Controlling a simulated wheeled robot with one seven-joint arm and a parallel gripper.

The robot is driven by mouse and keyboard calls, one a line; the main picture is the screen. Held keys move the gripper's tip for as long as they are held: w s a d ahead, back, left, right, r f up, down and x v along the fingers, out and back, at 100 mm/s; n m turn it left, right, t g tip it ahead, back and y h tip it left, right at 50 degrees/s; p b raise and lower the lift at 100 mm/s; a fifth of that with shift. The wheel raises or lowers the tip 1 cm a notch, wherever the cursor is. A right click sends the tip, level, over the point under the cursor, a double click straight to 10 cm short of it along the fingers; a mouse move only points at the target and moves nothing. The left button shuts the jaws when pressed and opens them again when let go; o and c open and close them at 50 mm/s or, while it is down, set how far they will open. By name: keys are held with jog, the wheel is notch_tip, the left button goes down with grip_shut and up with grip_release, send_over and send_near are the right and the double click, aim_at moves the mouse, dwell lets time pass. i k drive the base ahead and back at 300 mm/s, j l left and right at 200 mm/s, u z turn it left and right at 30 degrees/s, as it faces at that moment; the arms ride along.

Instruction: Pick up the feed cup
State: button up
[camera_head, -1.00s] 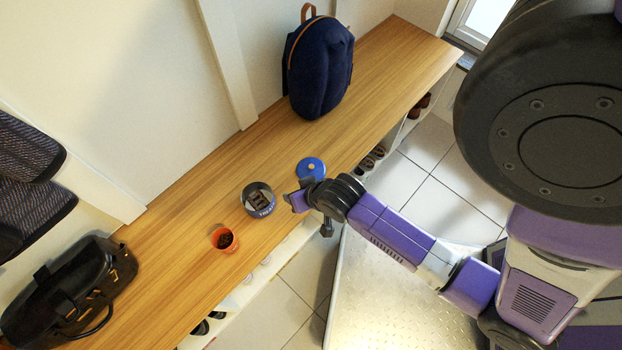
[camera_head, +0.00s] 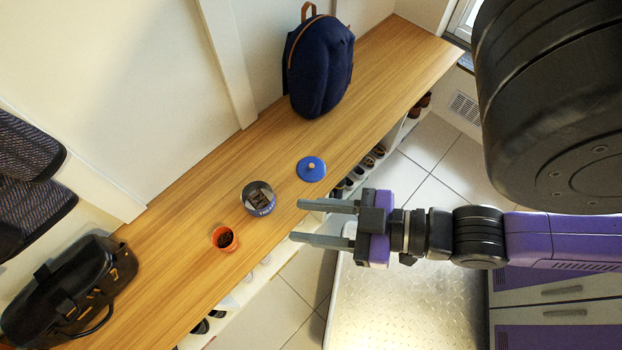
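An orange cup (camera_head: 231,244) with dark brown contents stands on the wooden bench near its front edge; it looks like the feed cup. My gripper (camera_head: 299,221) is to the right of the cup, just off the bench's front edge in the picture. Its two grey fingers point left and are spread apart with nothing between them. It is apart from the cup.
On the wooden bench (camera_head: 180,215), a dark round tin (camera_head: 265,210) with brown pieces inside stands near the cup. A blue lid (camera_head: 311,169) lies beyond it. A black handbag (camera_head: 50,300) is at the left, a navy backpack (camera_head: 320,70) at the back. Shoes fill cubbies below.

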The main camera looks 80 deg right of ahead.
aim_at(215, 236)
jog(key=k, duration=0.9)
jog(key=j+z, duration=0.05)
